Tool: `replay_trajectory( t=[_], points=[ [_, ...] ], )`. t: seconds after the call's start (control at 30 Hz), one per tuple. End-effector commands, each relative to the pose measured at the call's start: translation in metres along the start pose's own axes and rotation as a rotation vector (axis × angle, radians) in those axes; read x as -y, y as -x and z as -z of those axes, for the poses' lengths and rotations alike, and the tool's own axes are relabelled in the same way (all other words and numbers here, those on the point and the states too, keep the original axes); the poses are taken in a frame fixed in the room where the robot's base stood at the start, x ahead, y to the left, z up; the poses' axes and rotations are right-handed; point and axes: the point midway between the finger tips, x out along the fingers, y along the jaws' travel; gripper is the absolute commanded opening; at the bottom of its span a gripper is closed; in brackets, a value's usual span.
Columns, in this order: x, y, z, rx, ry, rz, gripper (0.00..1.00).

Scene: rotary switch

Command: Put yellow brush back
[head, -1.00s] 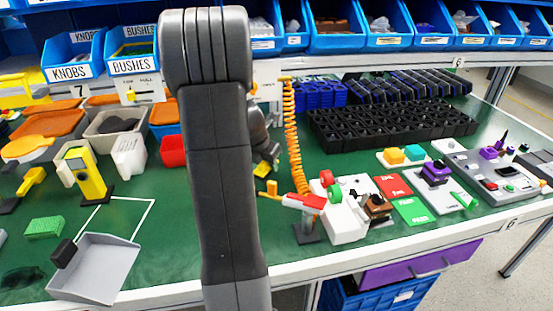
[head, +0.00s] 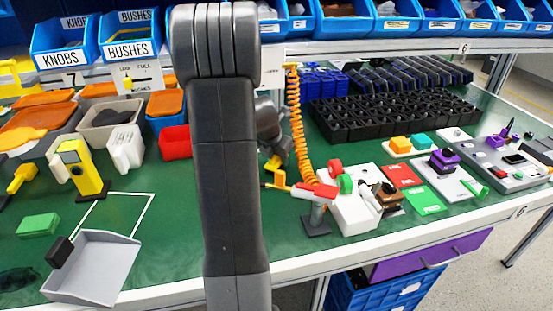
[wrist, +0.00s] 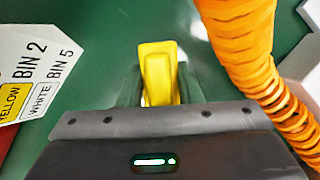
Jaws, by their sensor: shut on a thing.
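My gripper (wrist: 157,92) is shut on a yellow piece, which I take to be the yellow brush (wrist: 158,68). In the wrist view its yellow body stands between the fingers; no bristles show. In the head view the gripper (head: 275,163) is partly behind my arm, left of the orange coiled hose, and the held yellow piece (head: 275,183) shows low over the green bench. I cannot tell whether it touches the bench. Another yellow handle (head: 20,178) lies at the far left.
The orange coiled hose (head: 293,120) hangs close to the right of my gripper. A white bin label board (wrist: 30,75) is at the left in the wrist view. A red bin (head: 173,143), grey dustpan (head: 105,265) and red-handled tool (head: 316,192) stand around. Green bench (head: 175,225) is clear between.

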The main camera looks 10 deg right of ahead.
Motion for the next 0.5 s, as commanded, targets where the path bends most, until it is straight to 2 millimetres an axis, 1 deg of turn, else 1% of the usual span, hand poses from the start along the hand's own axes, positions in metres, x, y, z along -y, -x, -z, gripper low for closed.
replay_trajectory(
  t=[0.1, 0.13, 0.2, 0.23, 0.5],
  points=[
    [-0.0001, -0.0037, 0.0018, -0.001, 0.001, 0.001, 0.07],
    [-0.0001, -0.0029, 0.0014, 0.0, 0.0, 0.0, 0.38],
    [-0.0001, -0.0027, 0.0013, 0.0, 0.0, 0.0, 0.52],
    [-0.0001, -0.0027, 0.0014, 0.0, 0.0, 0.0, 0.54],
    [-0.0002, -0.0017, 0.0009, 0.0, 0.0, 0.0, 0.54]
  ],
)
